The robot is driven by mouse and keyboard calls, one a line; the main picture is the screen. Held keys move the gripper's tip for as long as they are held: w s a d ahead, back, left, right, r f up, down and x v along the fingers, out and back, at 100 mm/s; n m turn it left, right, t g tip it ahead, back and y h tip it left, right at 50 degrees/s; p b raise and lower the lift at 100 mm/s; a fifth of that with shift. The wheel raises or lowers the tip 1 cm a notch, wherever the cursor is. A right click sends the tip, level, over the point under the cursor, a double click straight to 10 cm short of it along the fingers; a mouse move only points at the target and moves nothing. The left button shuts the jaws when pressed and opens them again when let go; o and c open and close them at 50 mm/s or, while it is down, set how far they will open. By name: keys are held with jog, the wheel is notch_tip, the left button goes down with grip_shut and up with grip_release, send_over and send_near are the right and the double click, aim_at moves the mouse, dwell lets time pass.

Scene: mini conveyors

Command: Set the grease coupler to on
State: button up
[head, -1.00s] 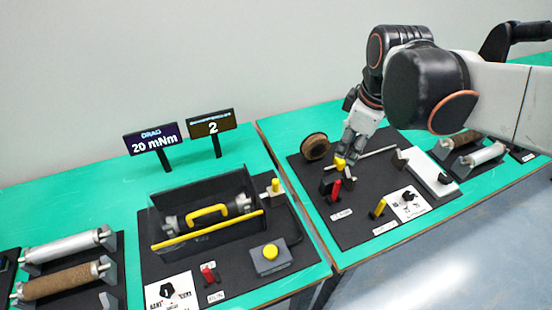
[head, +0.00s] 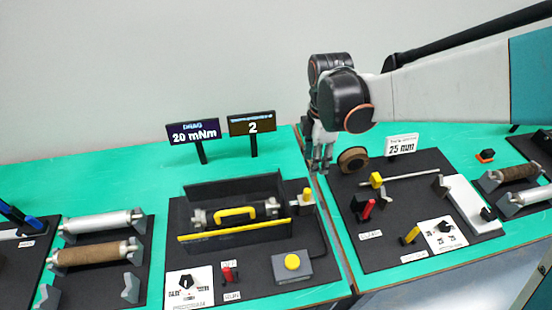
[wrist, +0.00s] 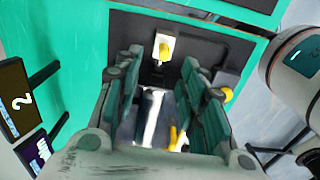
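A small light block with an upright yellow knob (head: 307,195) stands at the right end of the dark guarded box on the left station. It looks like the grease coupler, but I can read no label on it. In the wrist view the yellow knob (wrist: 165,51) on its pale block lies beyond my fingertips. My gripper (head: 320,165) hangs above and behind it, near the seam between the two tables. In the wrist view my gripper (wrist: 163,75) has its fingers wide apart with nothing between them.
The dark box (head: 236,237) with a yellow handle (head: 233,213) is beside the knob. A yellow push button (head: 292,261) and a red switch (head: 228,275) are in front. Two display signs (head: 252,124) stand behind. The right station (head: 400,255) holds levers and a rod.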

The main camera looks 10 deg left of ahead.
aim_at(308, 191)
jog(key=f+b, duration=0.1)
jog(key=f, duration=0.3)
jog(key=s+f+b, duration=0.1)
jog(key=f, duration=0.4)
jog(key=a+f+b, duration=0.1)
jog(key=f+b, duration=0.1)
jog(key=f, duration=0.2)
jog(key=shift+s+f, duration=0.15)
jog(key=shift+s, duration=0.15)
grip_shut()
